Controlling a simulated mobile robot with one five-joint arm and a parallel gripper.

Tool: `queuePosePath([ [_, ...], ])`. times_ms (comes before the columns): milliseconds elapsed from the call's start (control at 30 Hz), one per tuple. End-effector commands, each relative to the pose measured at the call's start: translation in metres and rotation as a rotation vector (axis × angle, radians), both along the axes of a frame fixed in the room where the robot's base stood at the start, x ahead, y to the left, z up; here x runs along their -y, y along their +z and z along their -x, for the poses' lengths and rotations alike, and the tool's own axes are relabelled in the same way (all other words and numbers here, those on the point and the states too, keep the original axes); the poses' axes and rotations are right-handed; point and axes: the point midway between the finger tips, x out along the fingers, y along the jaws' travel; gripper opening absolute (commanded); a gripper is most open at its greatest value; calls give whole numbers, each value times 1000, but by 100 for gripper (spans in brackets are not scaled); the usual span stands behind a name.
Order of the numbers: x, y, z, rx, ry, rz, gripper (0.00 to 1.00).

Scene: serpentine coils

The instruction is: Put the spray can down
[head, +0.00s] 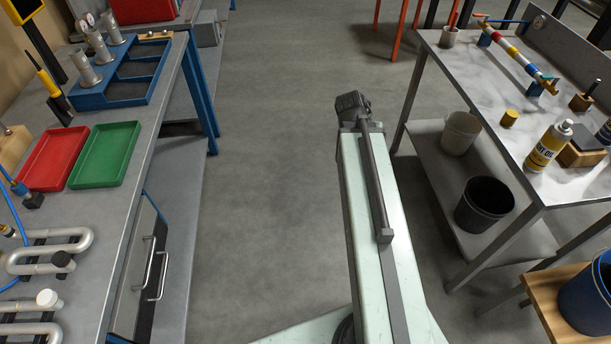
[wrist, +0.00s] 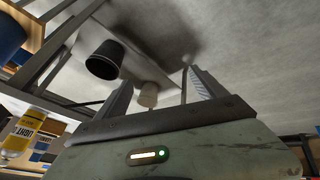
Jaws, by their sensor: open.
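The spray can (head: 549,147) is yellow with a white band and a light top, and its label includes the word OIL. It stands upright on the grey marbled top of the right bench (head: 486,82), near the front edge. It also shows in the wrist view (wrist: 22,135), at the lower left. My gripper (wrist: 159,78) is open, with nothing between its two fingers. In the head view its dark end (head: 352,106) is over the aisle, left of the right bench and apart from the can. The fingers are hard to make out there.
A small yellow cylinder (head: 510,118) and a wood block with a dark top (head: 582,148) stand near the can. A striped bar (head: 512,53) lies farther back. Bins (head: 484,204) sit on the lower shelf. The left bench holds red and green trays (head: 105,155). The aisle floor is clear.

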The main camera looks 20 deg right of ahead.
Motion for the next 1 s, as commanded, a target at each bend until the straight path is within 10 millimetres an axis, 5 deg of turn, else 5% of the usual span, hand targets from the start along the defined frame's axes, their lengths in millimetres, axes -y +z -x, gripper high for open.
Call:
queuePosePath([
  [33, -58, -9, -11, -54, 124, -72, 81],
  [100, -132, -20, -16, -135, 299, -176, 81],
  [200, -219, -27, -10, -229, 518, -294, 81],
  [300, -274, -30, 0, -288, 668, -372, 81],
  [467, -294, -30, 7, -320, 751, -415, 81],
  [833, -293, -30, 7, -319, 749, -414, 81],
  [1000, -293, -30, 7, -318, 748, -414, 36],
])
